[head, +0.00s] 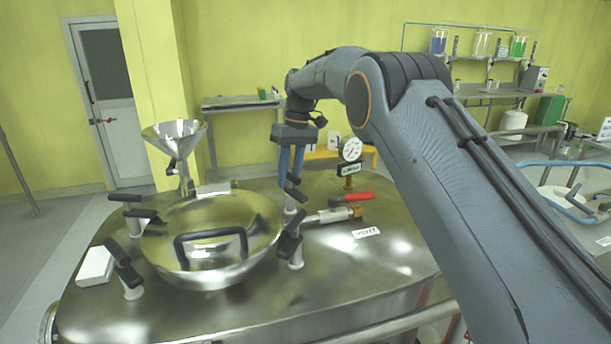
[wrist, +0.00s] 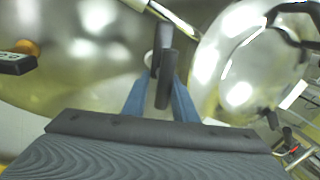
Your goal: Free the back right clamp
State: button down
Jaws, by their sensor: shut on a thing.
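The back right clamp (head: 292,193) has a black handle on a pale post, at the right rear rim of the round steel lid (head: 225,262). My gripper (head: 290,178) points down over it, with its blue fingers closed around the handle's upper part. In the wrist view, the black handle (wrist: 166,80) lies between the blue fingers (wrist: 160,85). The fingers and handle overlap, so the exact contact is hidden. The front right clamp (head: 290,236) stands at the lid's right side, nearer the camera.
More black-handled clamps (head: 122,262) stand left of the lid. A steel funnel (head: 175,135) rises behind it. A pressure gauge (head: 350,150) and a red-handled valve (head: 350,198) stand right of my gripper. The vessel top's right part is mostly clear.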

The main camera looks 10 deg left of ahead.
jog(key=shift+s+a+r, duration=0.1)
jog(key=shift+a+r, duration=0.2)
jog(key=c, duration=1.7)
grip_release()
jog(key=shift+c, duration=0.2)
jog(key=shift+o, duration=0.8)
jog(key=shift+s+a, duration=0.1)
jog(key=shift+d+f, duration=0.15)
jog(key=shift+d, duration=0.2)
notch_tip(320, 180, up, 8)
jog(key=w+d+b, duration=0.1)
jog(key=shift+w+f, duration=0.15)
jog(key=shift+w, duration=0.1)
